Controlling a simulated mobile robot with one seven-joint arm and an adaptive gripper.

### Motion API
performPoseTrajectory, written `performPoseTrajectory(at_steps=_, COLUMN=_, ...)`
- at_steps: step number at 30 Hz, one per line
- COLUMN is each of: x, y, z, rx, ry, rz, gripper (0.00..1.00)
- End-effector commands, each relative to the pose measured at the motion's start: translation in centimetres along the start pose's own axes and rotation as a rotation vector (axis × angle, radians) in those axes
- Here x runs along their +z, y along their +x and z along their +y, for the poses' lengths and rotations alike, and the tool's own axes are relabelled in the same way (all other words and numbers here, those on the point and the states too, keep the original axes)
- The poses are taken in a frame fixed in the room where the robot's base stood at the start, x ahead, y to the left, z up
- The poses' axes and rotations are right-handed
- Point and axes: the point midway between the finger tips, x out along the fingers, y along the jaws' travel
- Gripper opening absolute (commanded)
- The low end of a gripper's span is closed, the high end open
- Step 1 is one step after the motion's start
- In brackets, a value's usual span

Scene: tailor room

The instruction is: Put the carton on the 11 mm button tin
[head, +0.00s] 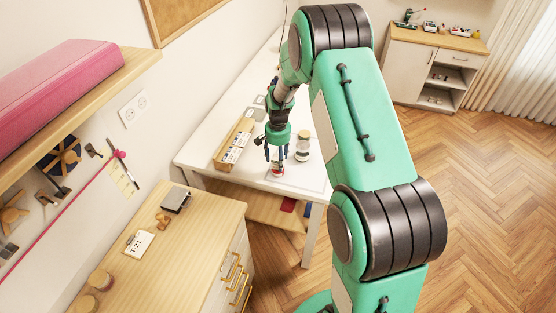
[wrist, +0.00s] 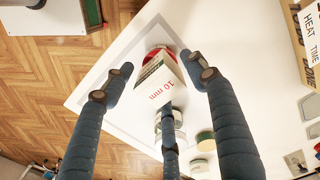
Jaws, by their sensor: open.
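A small white carton (wrist: 154,75) with red "10 mm" lettering shows between my fingertips in the wrist view. Just beyond it is a round red tin (wrist: 158,52), partly hidden by the carton. The carton appears to rest on the tin, though contact is hard to judge. In the head view the red tin (head: 277,172) is a small red and white shape near the table's front edge; its size marking cannot be read. My gripper (head: 277,157) points down over them. Its fingers (wrist: 160,78) are spread around the carton, with gaps beside it.
A jar (head: 302,146) with a tan lid stands close to the right of my gripper. A wooden drawer cabinet (head: 188,235) stands in front.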

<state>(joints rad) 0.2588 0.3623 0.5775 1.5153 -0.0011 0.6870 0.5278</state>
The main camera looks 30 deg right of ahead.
Motion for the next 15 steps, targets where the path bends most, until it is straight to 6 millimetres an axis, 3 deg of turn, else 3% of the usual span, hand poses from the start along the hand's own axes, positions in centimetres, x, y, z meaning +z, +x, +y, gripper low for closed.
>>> performPoseTrajectory(at_steps=8, x=-0.1, y=-2.8, z=0.0, rx=-0.001, ry=0.000, rz=0.002, gripper=0.57)
performPoseTrajectory(at_steps=15, x=-0.1, y=-6.8, z=0.0, rx=-0.002, ry=0.000, rz=0.003, gripper=0.57)
